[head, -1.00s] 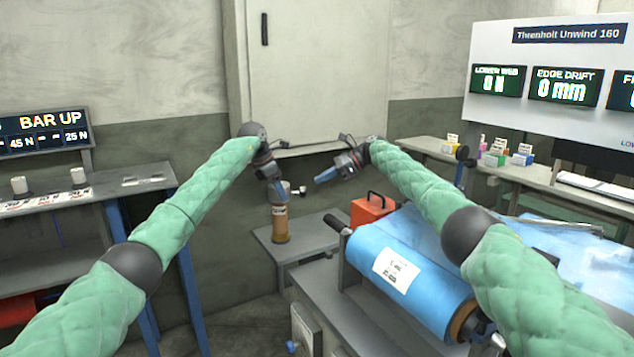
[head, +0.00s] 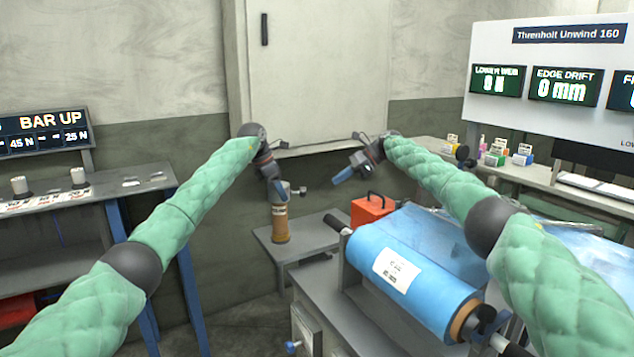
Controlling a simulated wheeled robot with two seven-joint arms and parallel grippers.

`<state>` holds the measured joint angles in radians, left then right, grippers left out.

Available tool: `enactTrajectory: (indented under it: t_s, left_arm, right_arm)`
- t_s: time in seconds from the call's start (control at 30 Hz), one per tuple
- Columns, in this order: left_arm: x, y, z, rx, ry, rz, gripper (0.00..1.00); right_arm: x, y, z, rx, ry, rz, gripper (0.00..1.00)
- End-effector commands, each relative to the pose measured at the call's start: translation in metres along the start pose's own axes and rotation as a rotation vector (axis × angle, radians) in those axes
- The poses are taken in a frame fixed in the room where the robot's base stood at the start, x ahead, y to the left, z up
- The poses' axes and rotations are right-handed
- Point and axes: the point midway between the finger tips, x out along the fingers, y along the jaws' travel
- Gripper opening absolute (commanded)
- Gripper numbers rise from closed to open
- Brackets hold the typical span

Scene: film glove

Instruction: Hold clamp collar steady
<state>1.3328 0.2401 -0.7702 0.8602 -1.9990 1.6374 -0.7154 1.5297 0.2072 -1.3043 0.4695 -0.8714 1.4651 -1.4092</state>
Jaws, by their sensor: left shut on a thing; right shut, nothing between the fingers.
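An upright amber-brown cylinder (head: 281,228) with a pale label band and a greyish top stands on a small grey side table (head: 318,232). My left gripper (head: 281,194) points down and is shut at the cylinder's top; its fingers hide part of that top. I cannot make out a separate clamp collar there. My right gripper (head: 343,177) is shut and empty, with blue fingers pointing down and left. It is in the air, right of the cylinder and above the red box (head: 371,209), apart from both.
A blue film roll (head: 428,298) with a white label lies on the machine at the lower right. A grey bench (head: 150,181) stands left, and a shelf (head: 545,178) with small coloured containers stands right. Open air separates the two grippers.

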Motion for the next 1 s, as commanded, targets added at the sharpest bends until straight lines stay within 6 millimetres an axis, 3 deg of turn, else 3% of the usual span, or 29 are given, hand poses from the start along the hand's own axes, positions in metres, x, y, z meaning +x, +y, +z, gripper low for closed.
enactTrajectory:
  t_s: [0.17, 0.67, 1.0]
  left_arm:
    - [-0.001, 0.0, 0.001, 0.001, -0.001, 0.001, 0.25]
    - [-0.001, 0.0, 0.001, 0.001, -0.001, 0.001, 0.25]
    - [-0.001, 0.0, 0.001, 0.001, -0.001, 0.001, 0.25]
  right_arm:
    - [0.013, 0.007, -0.004, 0.008, -0.025, 0.017, 0.0]
    - [0.03, 0.006, 0.02, 0.005, -0.107, 0.007, 0.0]
    - [0.06, 0.006, 0.04, 0.005, -0.108, 0.007, 0.0]
